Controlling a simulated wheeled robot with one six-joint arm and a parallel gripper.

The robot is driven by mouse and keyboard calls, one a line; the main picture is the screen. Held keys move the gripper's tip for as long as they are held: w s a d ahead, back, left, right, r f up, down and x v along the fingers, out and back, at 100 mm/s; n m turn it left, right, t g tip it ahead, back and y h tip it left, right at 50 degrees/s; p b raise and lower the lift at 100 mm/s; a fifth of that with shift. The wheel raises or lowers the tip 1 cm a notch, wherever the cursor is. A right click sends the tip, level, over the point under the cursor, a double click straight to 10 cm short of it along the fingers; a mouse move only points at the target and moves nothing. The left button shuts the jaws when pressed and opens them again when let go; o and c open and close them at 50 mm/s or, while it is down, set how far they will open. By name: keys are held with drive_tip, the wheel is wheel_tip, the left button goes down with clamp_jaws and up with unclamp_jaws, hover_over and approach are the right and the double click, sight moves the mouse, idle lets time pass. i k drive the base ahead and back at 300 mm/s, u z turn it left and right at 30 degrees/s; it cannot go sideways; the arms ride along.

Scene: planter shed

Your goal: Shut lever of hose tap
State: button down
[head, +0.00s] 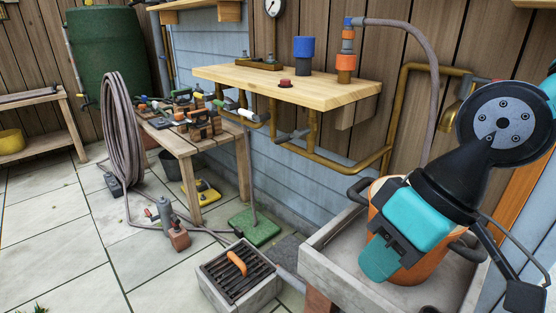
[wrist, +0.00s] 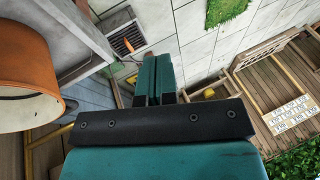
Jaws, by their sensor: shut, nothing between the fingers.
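What looks like the hose tap (head: 451,114) is a brass fitting on the wall at the right of the head view, at the end of a brass pipe. My arm partly covers it, and I cannot tell its lever or the lever's position. My gripper (head: 377,265) is below and left of it, pointing down in front of an orange pot (head: 408,275), apart from the tap. In the wrist view my gripper (wrist: 153,75) has its teal fingers together and empty. The tap is not clearly seen there.
The orange pot stands in a stone trough (head: 335,262). A wooden shelf (head: 300,86) with a blue-and-orange fitting (head: 346,64) is on the wall. A grey hose (head: 412,40) arches past the tap. A grate box (head: 240,280) sits on the floor. Paving at left has free room.

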sight(301, 131)
drive_tip(key=k, duration=1.25)
drive_tip(key=u, duration=0.65)
drive_tip(key=i, duration=0.5)
drive_tip(key=u, duration=0.7)
drive_tip(key=i, duration=1.45)
drive_tip(key=z, duration=0.8)
